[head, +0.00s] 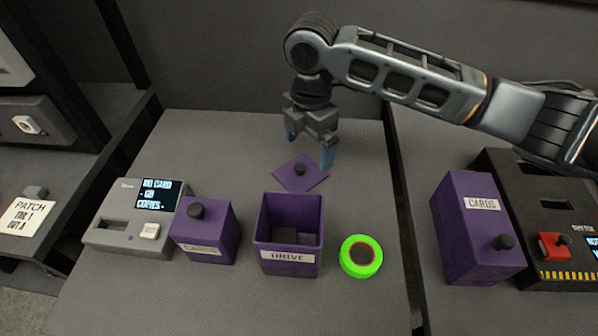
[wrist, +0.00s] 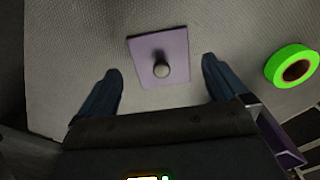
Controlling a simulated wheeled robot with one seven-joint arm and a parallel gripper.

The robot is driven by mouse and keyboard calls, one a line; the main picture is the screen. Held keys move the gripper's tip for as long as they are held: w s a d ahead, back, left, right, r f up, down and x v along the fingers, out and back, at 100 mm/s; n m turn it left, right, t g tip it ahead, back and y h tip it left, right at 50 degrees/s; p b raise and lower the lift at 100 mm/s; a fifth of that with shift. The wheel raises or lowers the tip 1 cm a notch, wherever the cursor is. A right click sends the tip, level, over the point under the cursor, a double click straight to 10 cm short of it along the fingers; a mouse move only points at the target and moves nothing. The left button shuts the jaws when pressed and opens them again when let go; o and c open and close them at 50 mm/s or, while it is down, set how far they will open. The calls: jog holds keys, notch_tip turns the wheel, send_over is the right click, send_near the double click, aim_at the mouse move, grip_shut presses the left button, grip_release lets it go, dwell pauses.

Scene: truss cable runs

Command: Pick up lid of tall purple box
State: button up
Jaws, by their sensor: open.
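The purple lid (head: 300,173) is a flat square plate with a dark round knob, lying on the grey table behind the open purple box labelled DRIVE (head: 288,232). In the wrist view the lid (wrist: 146,60) lies ahead of and between my fingertips, with its knob near the middle. My gripper (head: 309,150) is open and empty, pointing down above the lid, and its blue fingers also show in the wrist view (wrist: 160,77). The fingers appear apart from the knob. The DRIVE box has dark contents inside.
A lidded purple box (head: 206,238) stands left of the DRIVE box, beside a grey device (head: 125,233) with a screen. A green tape roll (head: 361,256) lies right. A purple CARDS box (head: 474,235) stands on the right-hand table, past a dark gap. Table around the lid is clear.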

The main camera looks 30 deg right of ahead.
aim_at(307, 170)
jog(key=shift+a+f+p, duration=0.1)
jog(key=shift+f+p, duration=0.2)
jog(key=shift+f, duration=2.4)
jog(key=c, duration=0.7)
